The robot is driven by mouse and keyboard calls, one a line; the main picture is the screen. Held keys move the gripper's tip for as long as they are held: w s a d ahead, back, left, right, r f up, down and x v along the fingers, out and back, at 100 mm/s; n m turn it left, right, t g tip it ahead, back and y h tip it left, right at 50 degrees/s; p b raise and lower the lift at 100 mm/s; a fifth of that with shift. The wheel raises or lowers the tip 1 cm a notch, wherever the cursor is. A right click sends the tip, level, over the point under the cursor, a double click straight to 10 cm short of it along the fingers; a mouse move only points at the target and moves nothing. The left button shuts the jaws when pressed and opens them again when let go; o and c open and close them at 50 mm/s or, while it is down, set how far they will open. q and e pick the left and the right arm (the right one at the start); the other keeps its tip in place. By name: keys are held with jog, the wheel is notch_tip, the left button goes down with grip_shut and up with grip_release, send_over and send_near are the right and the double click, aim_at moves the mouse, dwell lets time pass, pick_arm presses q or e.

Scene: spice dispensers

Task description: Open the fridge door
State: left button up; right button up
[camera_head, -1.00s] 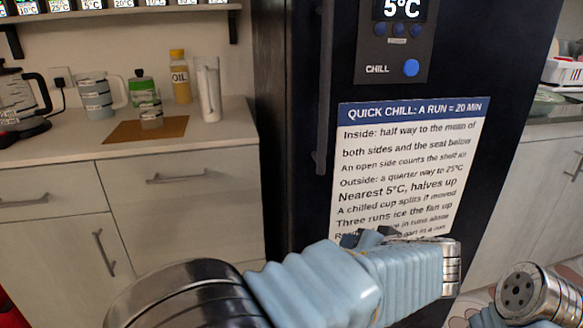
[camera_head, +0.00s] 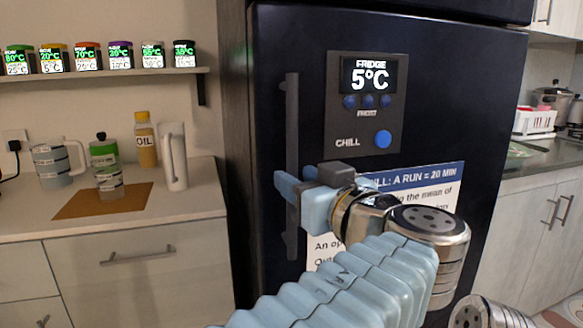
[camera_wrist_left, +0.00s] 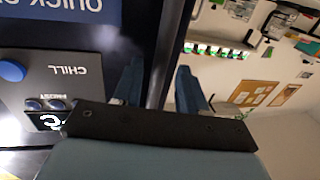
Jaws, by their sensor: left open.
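The dark fridge (camera_head: 440,110) stands in the middle of the head view with its door shut. Its long vertical handle (camera_head: 292,120) runs down the door's left side. My left gripper (camera_head: 286,188) is at the lower part of the handle, its blue fingers open and pointing left. In the left wrist view, the open fingers (camera_wrist_left: 158,85) stand on either side of a dark bar that seems to be the handle (camera_wrist_left: 170,50). Whether they touch it I cannot tell. My right gripper is not in view.
A display panel (camera_head: 342,120) and a printed sign (camera_head: 440,185) are on the door, the sign partly hidden by my arm. At left, a counter (camera_head: 150,215) holds a jug, bottles and a brown mat (camera_head: 85,207). A shelf (camera_head: 130,72) bears several jars.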

pick_arm(q)
jog(key=shift+x, duration=1.5)
grip_shut()
